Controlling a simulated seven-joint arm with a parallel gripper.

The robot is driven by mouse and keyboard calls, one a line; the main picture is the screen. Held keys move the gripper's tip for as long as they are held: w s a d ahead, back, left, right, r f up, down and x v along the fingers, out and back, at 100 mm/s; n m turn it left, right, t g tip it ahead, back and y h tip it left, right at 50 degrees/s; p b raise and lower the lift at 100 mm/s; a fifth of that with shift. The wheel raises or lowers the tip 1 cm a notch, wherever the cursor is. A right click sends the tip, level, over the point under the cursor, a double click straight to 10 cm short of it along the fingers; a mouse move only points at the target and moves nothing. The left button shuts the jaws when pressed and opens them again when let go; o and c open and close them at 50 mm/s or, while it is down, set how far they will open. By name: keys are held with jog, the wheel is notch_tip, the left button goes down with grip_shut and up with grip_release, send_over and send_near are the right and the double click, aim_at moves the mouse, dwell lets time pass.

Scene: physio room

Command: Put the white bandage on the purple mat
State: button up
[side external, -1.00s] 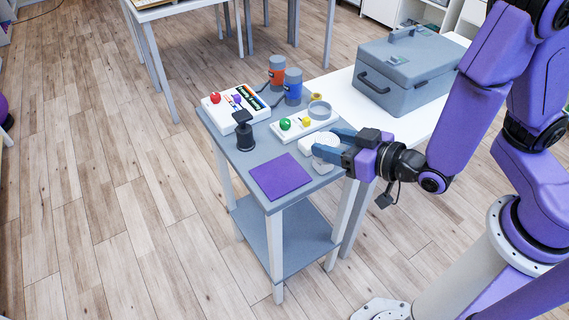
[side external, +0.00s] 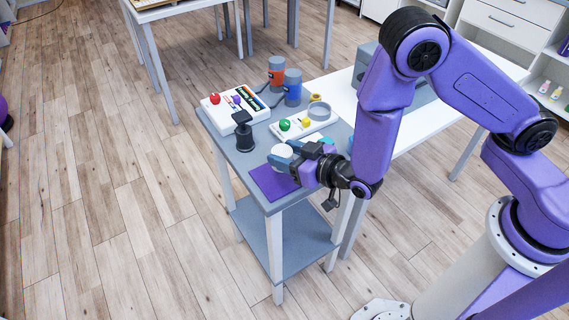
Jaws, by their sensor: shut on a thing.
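The white bandage (side external: 282,151) is a short white roll between the fingers of my gripper (side external: 286,158). My gripper is shut on it. The purple mat (side external: 266,183) lies flat on the front part of the small grey table. In the picture the bandage and fingertips overlap the mat's far right part. I cannot tell whether the bandage touches the mat or is held above it. My gripper hides the mat's right side.
On the grey table (side external: 228,155) stand a dark post-like device (side external: 243,132), a white box with a red ball (side external: 234,108), a white tray with green and yellow balls (side external: 302,124), and orange (side external: 277,74) and blue (side external: 292,88) cups. A grey case (side external: 424,98) stands behind my arm.

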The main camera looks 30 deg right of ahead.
jog(key=shift+w+a+f, duration=0.1)
jog(key=shift+w+f, duration=0.05)
jog(key=shift+f, duration=0.45)
jog(key=shift+w+a+f, duration=0.1)
jog(key=shift+w+f, duration=0.05)
jog(key=shift+f, duration=1.15)
jog(key=shift+f, duration=0.15)
jog(key=o, duration=1)
jog(key=shift+o, duration=0.2)
